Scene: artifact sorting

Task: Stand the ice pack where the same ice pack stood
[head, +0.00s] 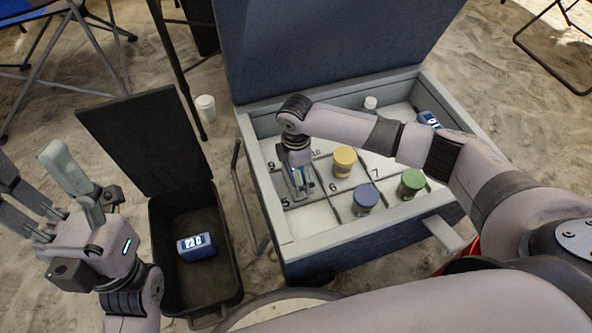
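No object is plainly marked as the ice pack. A small blue block (197,247) with white marks like digits lies in the open black case (236,262). A similar blue block (429,119) lies in the far right part of the divided cooler (288,246). My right gripper (300,190) points down into the cooler at its left side, by the labels 9 and 5. Something pale blue shows between its fingers, but whether it is held is unclear. My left gripper (35,180) is open and empty, left of the black case.
A yellow-lidded jar (344,160), a blue-lidded jar (365,198) and a green-lidded jar (411,184) stand in the cooler. A small white container (370,104) stands at its back. A white cup (205,107) stands on the sand. The raised lids are obstacles.

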